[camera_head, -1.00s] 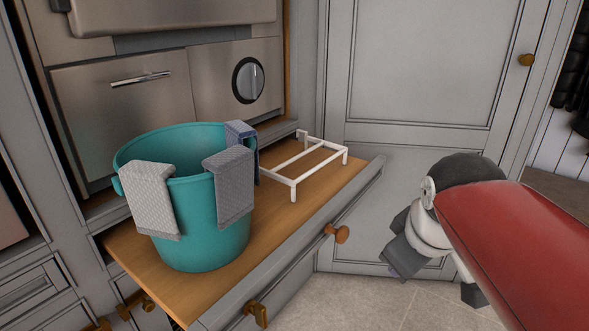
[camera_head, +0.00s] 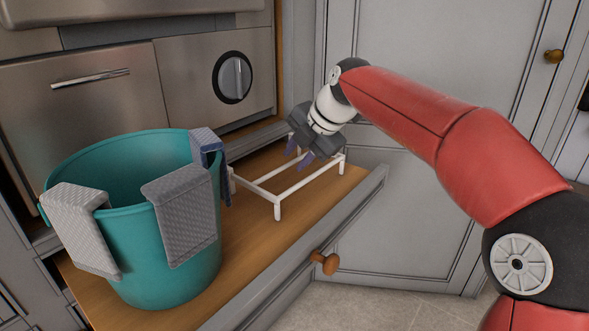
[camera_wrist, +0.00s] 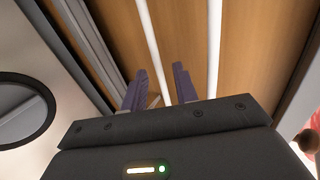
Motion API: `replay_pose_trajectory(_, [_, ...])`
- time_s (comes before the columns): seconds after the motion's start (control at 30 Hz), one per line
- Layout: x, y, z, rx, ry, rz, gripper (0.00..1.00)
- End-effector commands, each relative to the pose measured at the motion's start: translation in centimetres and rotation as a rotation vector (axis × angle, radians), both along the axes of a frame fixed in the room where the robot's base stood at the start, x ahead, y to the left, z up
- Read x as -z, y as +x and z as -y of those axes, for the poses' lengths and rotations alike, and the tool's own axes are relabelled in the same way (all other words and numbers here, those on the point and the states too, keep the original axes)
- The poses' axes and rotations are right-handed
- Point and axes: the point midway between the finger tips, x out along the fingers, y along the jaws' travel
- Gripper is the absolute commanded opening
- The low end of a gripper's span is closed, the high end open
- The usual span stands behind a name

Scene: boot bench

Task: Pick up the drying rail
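The drying rail (camera_head: 262,189) is a white frame on short legs. It stands on the wooden pull-out shelf, to the right of the teal bucket. My gripper (camera_head: 300,162) is over the far part of the rail, its fingers pointing down at it. In the wrist view, the two purple fingers of my gripper (camera_wrist: 160,82) are apart with nothing between them that I can make out as held. Two white bars of the rail (camera_wrist: 214,45) run beyond the fingers, over the wood. My gripper and wrist hide part of the rail's far end in the head view.
The teal bucket (camera_head: 170,285) stands on the wooden shelf (camera_head: 245,240), with grey cloths (camera_head: 182,215) and a blue cloth (camera_head: 207,142) over its rim. A steel appliance front (camera_head: 110,95) is behind. The drawer front with a wooden knob (camera_head: 325,263) borders the shelf's near side.

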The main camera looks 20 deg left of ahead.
Motion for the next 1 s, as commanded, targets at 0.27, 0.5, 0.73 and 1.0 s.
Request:
replay_pose_trajectory(0.27, [3.1,0.6,-2.3,0.001,-0.001,-0.001,0.29])
replay_pose_trajectory(0.5, [3.4,0.7,-2.4,0.002,0.0,0.0,0.29])
replay_pose_trajectory(0.73, [3.4,0.7,-2.4,0.002,0.0,0.0,0.06])
replay_pose_trajectory(1.0, [3.3,0.7,-2.4,0.003,0.0,-0.001,0.0])
